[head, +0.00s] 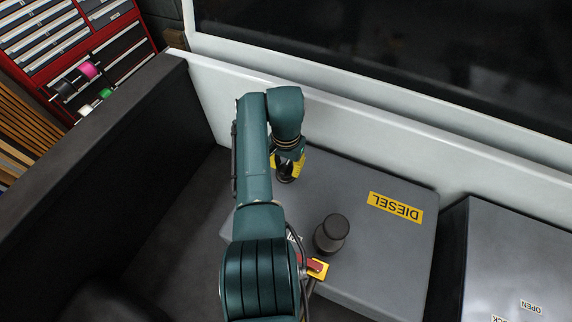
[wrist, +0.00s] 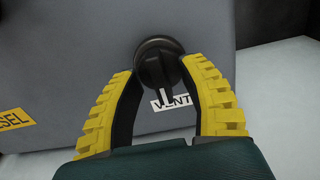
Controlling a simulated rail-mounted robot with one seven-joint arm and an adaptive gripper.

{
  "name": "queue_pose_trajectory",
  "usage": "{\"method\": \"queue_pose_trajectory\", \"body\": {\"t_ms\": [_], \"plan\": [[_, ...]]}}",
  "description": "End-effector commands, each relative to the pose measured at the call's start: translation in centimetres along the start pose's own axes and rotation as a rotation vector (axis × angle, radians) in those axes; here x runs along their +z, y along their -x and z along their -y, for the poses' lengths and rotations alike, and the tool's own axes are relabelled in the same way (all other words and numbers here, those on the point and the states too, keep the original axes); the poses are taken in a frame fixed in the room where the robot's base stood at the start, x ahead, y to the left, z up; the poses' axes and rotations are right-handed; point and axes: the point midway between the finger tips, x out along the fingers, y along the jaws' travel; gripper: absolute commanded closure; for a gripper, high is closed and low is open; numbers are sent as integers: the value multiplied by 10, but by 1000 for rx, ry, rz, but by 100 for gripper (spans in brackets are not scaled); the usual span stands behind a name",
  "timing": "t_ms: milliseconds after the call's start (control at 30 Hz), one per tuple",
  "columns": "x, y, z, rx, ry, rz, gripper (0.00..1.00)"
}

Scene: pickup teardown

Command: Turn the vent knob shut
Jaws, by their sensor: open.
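The black vent knob (wrist: 158,62) stands out from the grey face of the diesel tank (wrist: 70,60) in the wrist view. A white pointer mark on it points down toward the white VENT label (wrist: 180,100), which the knob and my right finger partly cover. My gripper (wrist: 160,70) is open, its yellow-backed fingers on either side of the knob. The right finger looks very close to the knob; I cannot tell if it touches. In the head view my gripper (head: 287,172) is at the tank's far left corner, and the knob cannot be made out clearly there.
The tank top carries a yellow DIESEL label (head: 395,207), a black cap (head: 330,234) and a red handle on a yellow plate (head: 317,267), close to my arm. A pale truck-bed wall (head: 350,135) runs behind. A second grey box (head: 520,250) stands right.

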Motion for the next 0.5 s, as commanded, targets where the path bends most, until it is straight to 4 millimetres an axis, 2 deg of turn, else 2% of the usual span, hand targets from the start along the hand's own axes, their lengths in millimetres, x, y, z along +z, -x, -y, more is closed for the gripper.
{"method": "queue_pose_trajectory", "body": {"t_ms": [167,267,500], "plan": [[-1,11,0,-1,0,-2,59],[-1,31,1,-3,0,-5,59],[-1,91,0,-2,0,-4,59]]}}
